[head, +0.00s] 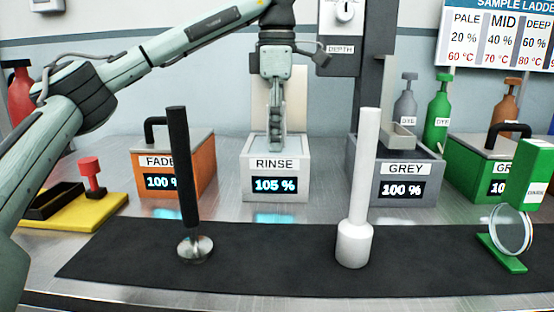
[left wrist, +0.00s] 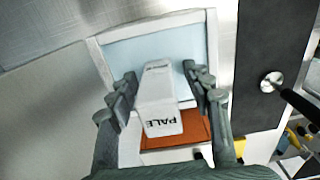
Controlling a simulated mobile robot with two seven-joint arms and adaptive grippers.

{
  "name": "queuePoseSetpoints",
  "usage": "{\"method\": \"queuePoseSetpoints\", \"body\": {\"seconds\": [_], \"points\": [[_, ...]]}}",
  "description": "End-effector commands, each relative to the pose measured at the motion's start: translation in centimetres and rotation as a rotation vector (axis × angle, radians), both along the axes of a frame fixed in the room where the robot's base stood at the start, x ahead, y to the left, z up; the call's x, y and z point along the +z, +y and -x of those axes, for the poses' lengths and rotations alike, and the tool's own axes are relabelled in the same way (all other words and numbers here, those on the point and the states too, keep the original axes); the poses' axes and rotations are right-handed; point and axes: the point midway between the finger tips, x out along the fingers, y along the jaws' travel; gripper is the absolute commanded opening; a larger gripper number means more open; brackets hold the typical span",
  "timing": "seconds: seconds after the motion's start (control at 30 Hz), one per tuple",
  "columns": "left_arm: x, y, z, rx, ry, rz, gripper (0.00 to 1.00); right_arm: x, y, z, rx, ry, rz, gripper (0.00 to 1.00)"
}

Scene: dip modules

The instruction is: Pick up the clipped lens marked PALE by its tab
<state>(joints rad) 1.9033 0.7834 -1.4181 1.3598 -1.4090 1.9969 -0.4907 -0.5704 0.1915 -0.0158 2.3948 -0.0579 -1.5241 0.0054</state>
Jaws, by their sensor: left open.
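The clipped lens marked PALE shows in the left wrist view as a white tab (left wrist: 160,100) with its name on the near end. The tab is between the two spread fingers of my left gripper (left wrist: 159,88), with a gap on each side. The lens under the tab is hidden. Behind the tab is the pale blue inside of the open RINSE bath (head: 275,165). In the head view my left gripper (head: 276,135) points down at this bath and hides the tab, which I cannot make out there. My right gripper is not in view.
An orange FADE bath (head: 205,165) stands left of RINSE; a GREY bath (head: 400,165) stands right. On the black mat (head: 270,265) are a black rod (head: 183,170) and a white rod (head: 354,240). A lens with a green tab (head: 531,172) stands at the right.

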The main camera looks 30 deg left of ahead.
Motion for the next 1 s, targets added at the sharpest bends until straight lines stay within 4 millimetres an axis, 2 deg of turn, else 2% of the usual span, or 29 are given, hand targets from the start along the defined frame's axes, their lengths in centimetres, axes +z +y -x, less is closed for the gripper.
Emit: {"method": "queuePoseSetpoints", "body": {"seconds": [0.03, 0.2, 0.47, 0.83, 0.87, 1.0], "points": [[-1.0, 0.1, 0.2, 0.0, 0.001, 0.0, 0.5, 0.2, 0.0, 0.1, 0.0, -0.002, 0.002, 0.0], [-2.5, 0.0, 0.1, 0.0, 0.0, 0.001, 0.5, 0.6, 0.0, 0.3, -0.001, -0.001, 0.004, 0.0], [-2.6, 0.0, 0.1, 0.0, -0.001, 0.002, 0.49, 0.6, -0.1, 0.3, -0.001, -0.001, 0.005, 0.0], [-2.6, 0.0, 0.1, 0.0, -0.001, 0.003, 0.03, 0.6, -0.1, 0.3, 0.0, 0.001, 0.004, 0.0], [-2.6, 0.0, 0.1, 0.0, -0.001, 0.003, 0.0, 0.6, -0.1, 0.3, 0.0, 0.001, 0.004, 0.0], [-2.6, 0.0, 0.1, 0.0, -0.001, 0.003, 0.0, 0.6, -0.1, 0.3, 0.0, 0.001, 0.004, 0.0]]}}
